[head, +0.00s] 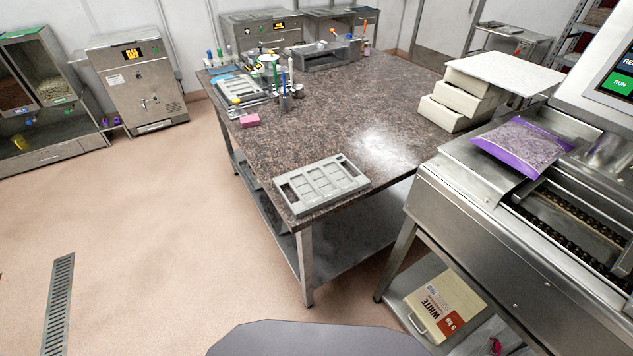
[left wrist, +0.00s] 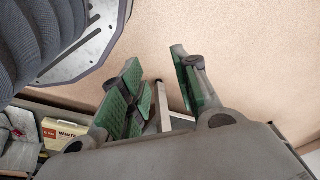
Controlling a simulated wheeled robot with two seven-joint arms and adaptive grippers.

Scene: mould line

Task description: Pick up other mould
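A grey rectangular mould (head: 321,185) with several shallow cavities lies flat on the near corner of the dark speckled table (head: 345,130). A second, similar grey mould (head: 238,90) lies at the table's far left, close to bottles and tools. My left gripper (left wrist: 160,90) shows in the left wrist view, with green-padded fingers spread apart. Nothing is between them, and the floor and a table leg show beyond. It is away from both moulds. Neither gripper shows in the head view, and my right gripper is in no view.
A pink block (head: 249,120) lies near the table's left edge. White boxes (head: 458,100) are stacked at its right. A steel machine (head: 520,200) bearing a purple bag (head: 522,146) stands at the right.

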